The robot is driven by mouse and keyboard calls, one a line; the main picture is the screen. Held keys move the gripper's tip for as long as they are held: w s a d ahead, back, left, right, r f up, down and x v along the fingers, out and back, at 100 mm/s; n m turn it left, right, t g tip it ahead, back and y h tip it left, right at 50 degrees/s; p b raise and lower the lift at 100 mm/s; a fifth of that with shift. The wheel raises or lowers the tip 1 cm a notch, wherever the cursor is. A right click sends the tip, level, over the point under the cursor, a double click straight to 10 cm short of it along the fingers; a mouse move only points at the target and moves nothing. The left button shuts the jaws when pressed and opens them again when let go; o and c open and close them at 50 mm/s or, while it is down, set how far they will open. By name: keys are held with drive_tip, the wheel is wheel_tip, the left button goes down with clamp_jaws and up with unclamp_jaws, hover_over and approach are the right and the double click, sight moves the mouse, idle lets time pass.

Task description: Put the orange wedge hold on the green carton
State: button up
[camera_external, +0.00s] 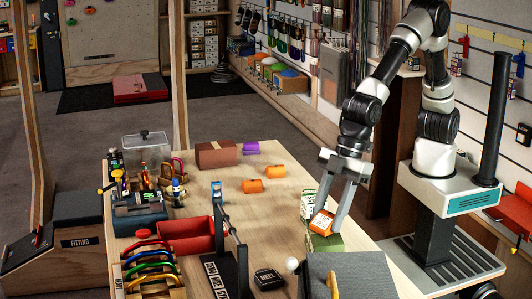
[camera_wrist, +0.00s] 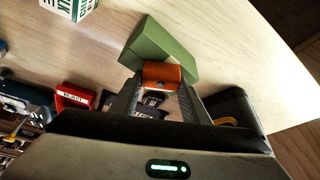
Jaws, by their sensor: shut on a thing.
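My gripper (camera_external: 323,224) is shut on the orange wedge hold (camera_external: 321,221), low over the front right of the table. In the wrist view the orange wedge hold (camera_wrist: 162,72) sits between the two fingertips (camera_wrist: 160,83). The green carton (camera_external: 325,243) lies on the table right below the hold, partly hidden by the hold and fingers. In the wrist view the green carton (camera_wrist: 165,45) shows just beyond the hold, which overlaps its near edge. I cannot tell whether the hold touches the carton.
A green-and-white box (camera_external: 308,204) stands close behind the carton. Two more orange pieces (camera_external: 275,171) (camera_external: 251,186), a purple piece (camera_external: 251,148) and a brown box (camera_external: 216,154) lie farther back. A red tray (camera_external: 186,247) is at left. A grey case (camera_external: 350,272) is in front. The table's middle is clear.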

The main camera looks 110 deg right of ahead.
drive_tip(key=shift+f, duration=0.15)
drive_tip(key=shift+f, duration=0.15)
drive_tip(key=o, duration=1.1)
drive_tip(key=shift+c, duration=0.2)
